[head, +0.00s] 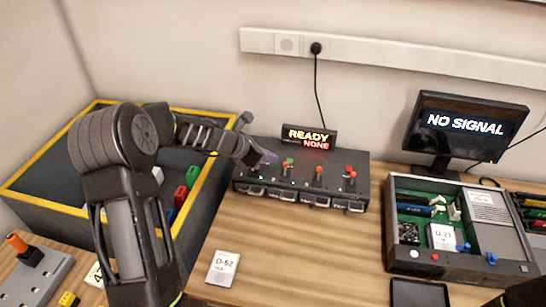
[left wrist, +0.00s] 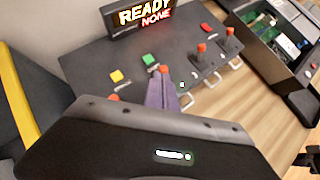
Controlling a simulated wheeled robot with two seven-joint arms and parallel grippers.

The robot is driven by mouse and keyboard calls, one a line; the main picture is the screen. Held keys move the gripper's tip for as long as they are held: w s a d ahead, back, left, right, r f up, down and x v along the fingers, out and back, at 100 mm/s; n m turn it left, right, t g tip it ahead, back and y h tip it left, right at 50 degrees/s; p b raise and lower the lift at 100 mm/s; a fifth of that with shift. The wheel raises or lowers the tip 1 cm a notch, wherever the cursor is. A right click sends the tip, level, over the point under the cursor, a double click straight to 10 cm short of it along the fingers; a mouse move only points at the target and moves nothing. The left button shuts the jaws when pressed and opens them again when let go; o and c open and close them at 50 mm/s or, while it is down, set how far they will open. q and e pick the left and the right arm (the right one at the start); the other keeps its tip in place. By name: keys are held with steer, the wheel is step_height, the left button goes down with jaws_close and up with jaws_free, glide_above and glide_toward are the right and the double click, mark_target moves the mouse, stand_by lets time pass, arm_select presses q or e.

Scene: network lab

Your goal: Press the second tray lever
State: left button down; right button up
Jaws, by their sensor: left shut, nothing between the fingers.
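The dark tray unit (head: 300,183) stands on the table against the wall, with a row of red-knobbed levers on top and small tray fronts along its near side. The second lever's red knob (left wrist: 165,68) shows just beyond my left fingertips in the left wrist view. The third (left wrist: 201,47) and fourth (left wrist: 229,31) knobs stand clear to the right, upright. My left gripper (head: 268,157) is shut and empty, over the unit's left half. I cannot tell whether it touches the second lever.
A display (head: 309,137) behind the levers reads READY NONE. Yellow (left wrist: 117,76) and green (left wrist: 149,60) buttons sit behind them. A yellow-rimmed bin (head: 55,143) is at left, an open equipment case (head: 455,262) at right. A white card (head: 222,268) lies on clear tabletop in front.

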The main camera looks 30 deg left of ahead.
arm_select(q)
steer(key=s+a+r, duration=0.3)
steer(key=a+r, duration=0.2)
steer(key=r, duration=0.4)
steer(key=shift+s+a+r, duration=0.15)
steer(key=shift+a, duration=0.15)
